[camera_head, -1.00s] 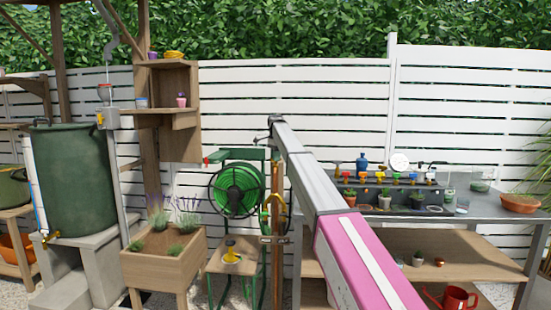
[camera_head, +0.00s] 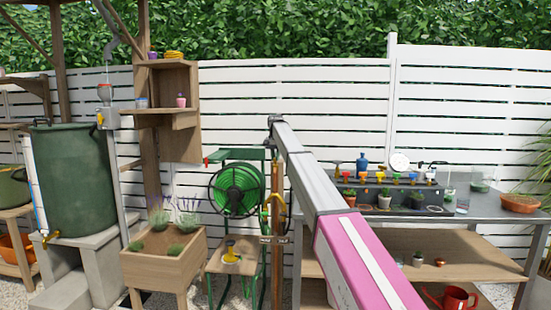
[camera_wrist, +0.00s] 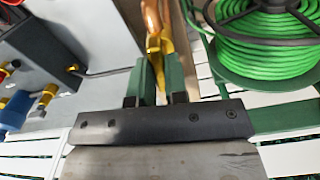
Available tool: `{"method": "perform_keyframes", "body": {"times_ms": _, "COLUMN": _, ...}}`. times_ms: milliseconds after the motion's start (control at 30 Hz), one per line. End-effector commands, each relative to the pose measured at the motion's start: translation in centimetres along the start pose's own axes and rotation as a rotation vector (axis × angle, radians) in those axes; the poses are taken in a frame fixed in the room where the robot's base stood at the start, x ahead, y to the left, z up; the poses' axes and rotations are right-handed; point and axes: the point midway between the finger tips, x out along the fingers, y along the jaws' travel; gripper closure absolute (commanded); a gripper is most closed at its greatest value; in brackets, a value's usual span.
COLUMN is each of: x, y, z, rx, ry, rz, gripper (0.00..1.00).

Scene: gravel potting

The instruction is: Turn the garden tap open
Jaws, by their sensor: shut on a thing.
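The garden tap (camera_wrist: 155,43) is a brass-yellow fitting on a copper-coloured pipe, at the top middle of the wrist view. My gripper (camera_wrist: 160,68) shows there with two green fingers closed around the tap's near yellow part. The fingers hide much of that part, so I cannot tell how far the handle is turned. In the head view, a yellow piece (camera_head: 281,208) shows at the upright post beside the hose reel, next to my gripper's end.
A green hose reel (camera_head: 237,190) stands just left of the post and shows close by in the wrist view. A workbench (camera_head: 480,208) with pots and small tools is on the right. A wooden planter (camera_head: 160,270) and a large green barrel (camera_head: 75,180) stand left.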

Motion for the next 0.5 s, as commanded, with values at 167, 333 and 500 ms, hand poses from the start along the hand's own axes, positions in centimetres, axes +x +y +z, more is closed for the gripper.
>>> {"method": "perform_keyframes", "body": {"times_ms": 167, "x": -0.09, "y": -0.04, "z": -0.05, "rx": -0.089, "ry": 0.0, "rz": -0.001, "gripper": 1.0}}
{"method": "perform_keyframes", "body": {"times_ms": 333, "x": -0.09, "y": -0.04, "z": -0.05, "rx": -0.139, "ry": 0.0, "rz": -0.001, "gripper": 1.0}}
{"method": "perform_keyframes", "body": {"times_ms": 500, "x": -0.1, "y": -0.05, "z": -0.05, "rx": -0.161, "ry": 0.0, "rz": -0.001, "gripper": 1.0}}
